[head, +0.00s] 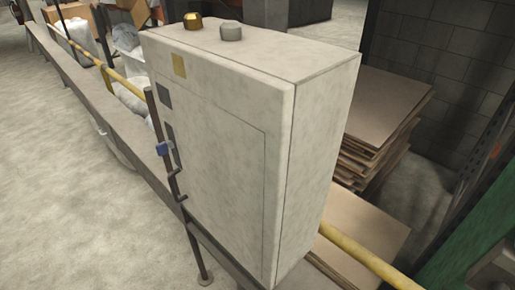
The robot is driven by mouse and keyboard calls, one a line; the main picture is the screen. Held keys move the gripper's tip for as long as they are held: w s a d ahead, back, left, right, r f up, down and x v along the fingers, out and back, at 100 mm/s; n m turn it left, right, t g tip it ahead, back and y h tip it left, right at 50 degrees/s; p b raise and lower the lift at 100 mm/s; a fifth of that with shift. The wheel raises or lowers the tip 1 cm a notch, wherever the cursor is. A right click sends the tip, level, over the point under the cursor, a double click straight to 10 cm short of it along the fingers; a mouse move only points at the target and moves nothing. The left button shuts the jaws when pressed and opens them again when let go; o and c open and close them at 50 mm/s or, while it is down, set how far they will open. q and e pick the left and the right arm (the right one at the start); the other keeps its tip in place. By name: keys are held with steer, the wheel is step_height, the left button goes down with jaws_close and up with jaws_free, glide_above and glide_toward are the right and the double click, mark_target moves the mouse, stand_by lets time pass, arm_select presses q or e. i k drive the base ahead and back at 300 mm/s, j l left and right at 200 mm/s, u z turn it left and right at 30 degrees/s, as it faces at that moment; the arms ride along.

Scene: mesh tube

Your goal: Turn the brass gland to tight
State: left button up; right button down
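The brass gland (192,21) stands upright on the top face of a pale grey box cabinet (220,130), near its back left edge. A grey gland (231,31) of similar size stands just to its right, a little apart. The mark that shows how tight the brass gland is cannot be made out. Neither of my grippers is in the head view, and nothing touches the brass gland.
The cabinet's front carries a blue part (163,148) and a thin dark rod on its left side. A yellow rail (365,258) runs behind it. Stacked brown sheets (385,115) stand to the right. Bare floor (70,200) lies at left.

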mark_target(192, 21)
steer(key=k+j+z, duration=0.15)
steer(key=k+j, duration=0.25)
steer(key=k+j+z, duration=0.2)
steer(key=k+j, duration=0.15)
steer(key=k+j+z, duration=0.15)
steer(key=k, duration=0.35)
steer(key=j, duration=0.1)
